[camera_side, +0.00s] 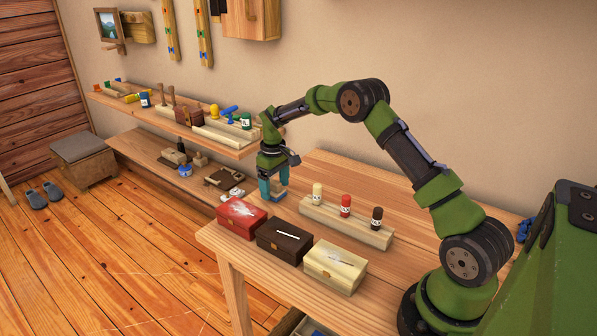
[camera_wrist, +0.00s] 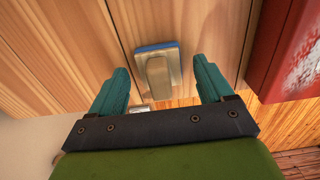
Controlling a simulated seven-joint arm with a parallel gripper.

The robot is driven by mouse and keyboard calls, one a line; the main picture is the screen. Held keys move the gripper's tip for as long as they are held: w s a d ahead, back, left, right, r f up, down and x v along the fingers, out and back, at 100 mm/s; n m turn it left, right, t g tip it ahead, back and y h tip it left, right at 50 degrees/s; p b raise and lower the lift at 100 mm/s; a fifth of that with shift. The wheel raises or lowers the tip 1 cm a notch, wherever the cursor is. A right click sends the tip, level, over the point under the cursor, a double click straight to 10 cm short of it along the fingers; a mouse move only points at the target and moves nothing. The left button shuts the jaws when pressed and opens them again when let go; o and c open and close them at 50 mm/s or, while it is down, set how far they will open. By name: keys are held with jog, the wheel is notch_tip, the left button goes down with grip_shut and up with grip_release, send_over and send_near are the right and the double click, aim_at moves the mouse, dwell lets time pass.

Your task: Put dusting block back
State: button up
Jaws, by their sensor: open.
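The dusting block (camera_wrist: 158,68) is a small pale wooden block with a blue edge, seen from above in the wrist view. It lies on the wooden table near its far left end. In the side view it shows as a small piece (camera_side: 279,196) just under and behind the fingers, partly hidden. My gripper (camera_side: 272,188) points down over it with its teal fingers apart. In the wrist view the gripper (camera_wrist: 160,75) has one finger on each side of the block, with gaps between, so it is not holding it.
A red box (camera_side: 241,216), a dark brown box (camera_side: 283,240) and a cream box (camera_side: 335,266) line the table's front edge. A wooden rack (camera_side: 350,230) with three small bottles stands behind them. A wall shelf (camera_side: 180,128) at left holds several tools and bottles; a lower shelf (camera_side: 150,152) holds more.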

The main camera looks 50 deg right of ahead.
aim_at(275, 182)
notch_tip(275, 182, up, 12)
jog(key=f, duration=0.1)
jog(key=s+a+r+m+t, duration=0.1)
jog(key=s+a+r+t, duration=0.2)
jog(key=s+a+r, duration=0.95)
jog(key=s+a+m+t+y, duration=0.1)
jog(key=s+a+t, duration=0.1)
jog(key=s, duration=0.6)
jog(key=s+a+m+t+y, duration=0.1)
jog(key=s+a+m+t, duration=0.1)
jog(key=s, duration=0.7)
jog(key=shift+a+f, duration=0.35)
jog(key=shift+a, duration=0.55)
